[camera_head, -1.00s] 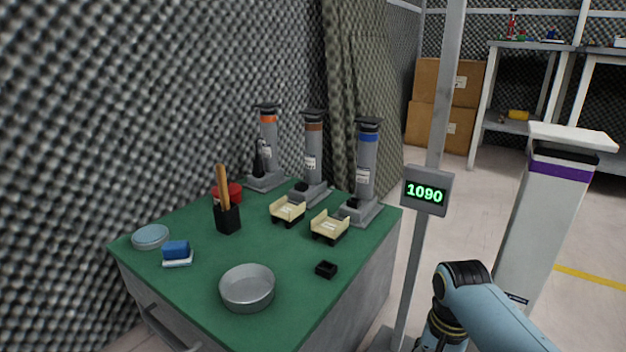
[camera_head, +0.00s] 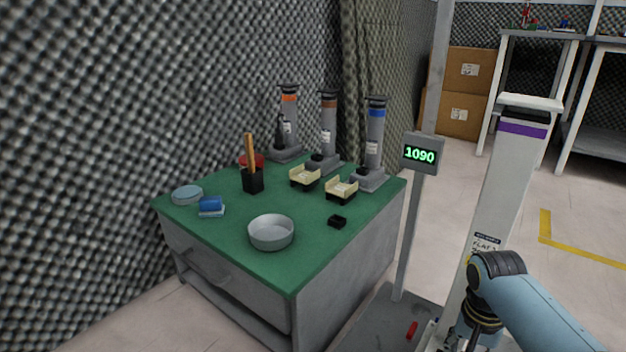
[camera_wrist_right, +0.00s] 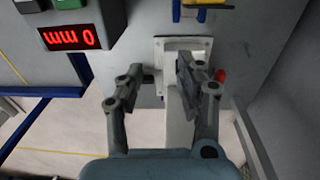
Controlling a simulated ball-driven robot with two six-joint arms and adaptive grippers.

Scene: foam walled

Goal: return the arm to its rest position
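My right arm (camera_head: 530,310) comes in from the lower right of the head view, with its dark joint in front of the foot of the white column with a purple band (camera_head: 515,160). Its gripper fingers cannot be made out there. In the right wrist view my right gripper (camera_wrist_right: 160,82) has its two fingers apart, with nothing seen held between them. A pale upright part (camera_wrist_right: 180,115) shows behind the fingers; I cannot tell whether they touch it. My left arm and gripper are not in view.
A green-topped bench (camera_head: 300,262) holds a metal bowl (camera_head: 271,233), several grey stands and small trays. A post with a "1090" display (camera_head: 420,154) stands beside it. A red item (camera_head: 412,330) lies near the post's foot. Open floor lies at the right.

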